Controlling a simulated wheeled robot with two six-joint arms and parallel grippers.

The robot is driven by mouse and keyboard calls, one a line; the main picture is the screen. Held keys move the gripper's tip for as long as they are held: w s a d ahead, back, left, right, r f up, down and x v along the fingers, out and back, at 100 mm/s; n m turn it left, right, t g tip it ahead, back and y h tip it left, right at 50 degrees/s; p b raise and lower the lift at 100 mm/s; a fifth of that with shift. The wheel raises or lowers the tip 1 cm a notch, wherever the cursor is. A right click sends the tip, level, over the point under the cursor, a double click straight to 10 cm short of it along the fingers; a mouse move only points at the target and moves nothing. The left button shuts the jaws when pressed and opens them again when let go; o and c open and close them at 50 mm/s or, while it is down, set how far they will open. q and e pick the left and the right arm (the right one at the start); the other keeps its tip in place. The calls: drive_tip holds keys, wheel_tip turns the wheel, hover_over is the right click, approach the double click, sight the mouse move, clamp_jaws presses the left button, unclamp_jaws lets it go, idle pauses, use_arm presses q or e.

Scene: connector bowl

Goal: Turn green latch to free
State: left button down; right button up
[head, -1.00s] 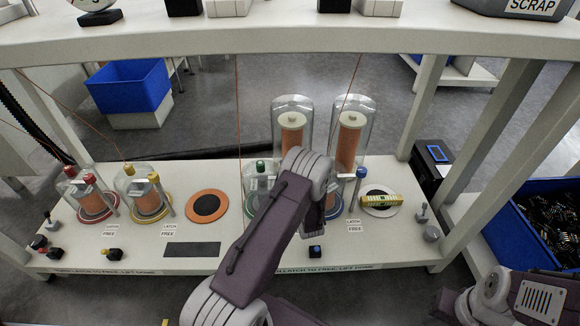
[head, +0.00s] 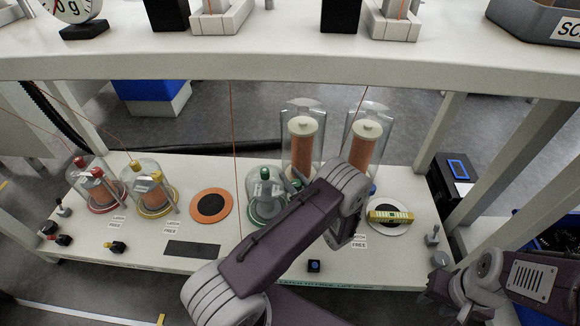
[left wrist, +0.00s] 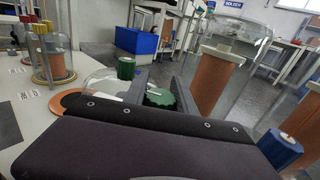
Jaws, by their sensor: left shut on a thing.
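The green-based glass dome (head: 266,203) stands at the middle of the bench, with a green knob on top that also shows in the left wrist view (left wrist: 125,68). The green latch (left wrist: 160,98) is a ribbed round knob beside that dome. In the left wrist view, my left gripper (left wrist: 162,90) has one finger on each side of the latch and is shut on it. In the head view my own wrist hides most of that gripper and most of the latch. My right gripper (head: 462,295) is low at the right, away from the domes; its jaws are unclear.
Tall domes over copper-coloured coils (head: 301,145) stand close behind the latch. A blue knob (left wrist: 280,148) is near at the right. Red (head: 100,190) and yellow (head: 152,190) domes stand left. A yellow connector (head: 390,216) lies on a pale disc. A shelf (head: 300,65) crosses above.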

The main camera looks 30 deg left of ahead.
use_arm(q)
drive_tip(key=shift+s+a+f+n+g+y+b, duration=0.1)
drive_tip(key=shift+s+n+g+y+b, duration=0.25)
drive_tip(key=shift+n+g, duration=0.8)
drive_tip(key=shift+s+a+r+n+g+y+b, duration=0.1)
drive_tip(key=shift+n+g+y+b, duration=0.45)
drive_tip(key=shift+g, duration=0.95)
drive_tip(key=shift+s+f+n+g+y+b, duration=0.15)
drive_tip(key=shift+s+n+g+y, duration=0.15)
drive_tip(key=shift+n+g, duration=0.9)
drive_tip(key=shift+g, duration=0.35)
drive_tip(key=c, duration=1)
unclamp_jaws()
